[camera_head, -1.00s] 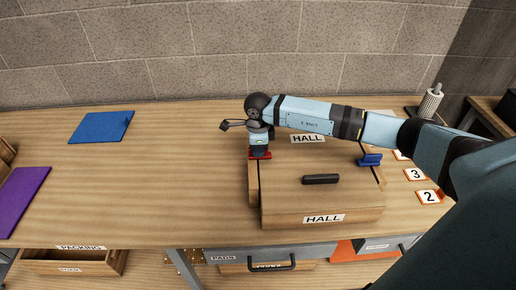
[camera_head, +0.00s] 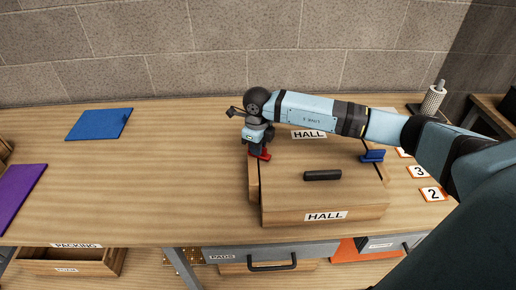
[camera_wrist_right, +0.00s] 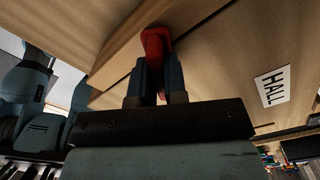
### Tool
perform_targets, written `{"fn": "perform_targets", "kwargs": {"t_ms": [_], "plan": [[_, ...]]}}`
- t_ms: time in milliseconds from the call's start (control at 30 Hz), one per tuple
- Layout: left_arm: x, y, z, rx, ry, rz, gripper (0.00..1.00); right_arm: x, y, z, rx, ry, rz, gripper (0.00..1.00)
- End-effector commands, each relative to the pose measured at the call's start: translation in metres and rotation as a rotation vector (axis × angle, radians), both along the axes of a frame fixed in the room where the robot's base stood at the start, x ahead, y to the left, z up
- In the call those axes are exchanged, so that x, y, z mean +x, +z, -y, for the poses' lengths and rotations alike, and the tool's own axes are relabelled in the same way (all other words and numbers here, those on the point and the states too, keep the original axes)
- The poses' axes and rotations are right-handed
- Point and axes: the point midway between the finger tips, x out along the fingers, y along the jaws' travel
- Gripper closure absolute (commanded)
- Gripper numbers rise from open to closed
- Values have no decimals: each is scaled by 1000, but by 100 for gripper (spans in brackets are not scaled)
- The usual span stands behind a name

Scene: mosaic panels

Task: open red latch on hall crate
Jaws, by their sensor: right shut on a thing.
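The hall crate (camera_head: 290,206) is a wooden box on the table with a black handle (camera_head: 322,175) on its lid and HALL labels. The red latch (camera_head: 262,155) is at the crate's left edge, below my right gripper (camera_head: 257,147). In the right wrist view the red latch (camera_wrist_right: 156,42) stands between the fingertips of my right gripper (camera_wrist_right: 158,66), which is shut on it. The fingers hide part of the latch. A blue latch (camera_head: 372,156) is at the crate's right edge. My left gripper is not in view.
Number tiles (camera_head: 433,194) lie right of the crate. A blue panel (camera_head: 99,124) and a purple panel (camera_head: 18,193) lie at the left. The table (camera_head: 165,180) between them and the crate is clear. A brick wall stands behind.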

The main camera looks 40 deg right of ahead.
Motion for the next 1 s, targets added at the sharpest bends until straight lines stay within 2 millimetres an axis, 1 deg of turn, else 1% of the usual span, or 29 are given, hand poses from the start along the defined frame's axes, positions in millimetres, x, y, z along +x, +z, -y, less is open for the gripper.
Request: {"fn": "perform_targets", "kwargs": {"t_ms": [33, 500, 800, 1000], "plan": [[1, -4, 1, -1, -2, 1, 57, 0, -2, -1, 0, -43, 1, 100], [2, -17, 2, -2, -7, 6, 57, -2, -1, -9, 0, -469, 0, 100], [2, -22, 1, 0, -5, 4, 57, -2, 0, -12, 1, -650, 0, 100], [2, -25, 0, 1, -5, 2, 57, -2, 0, -13, 0, -711, 1, 100]]}}
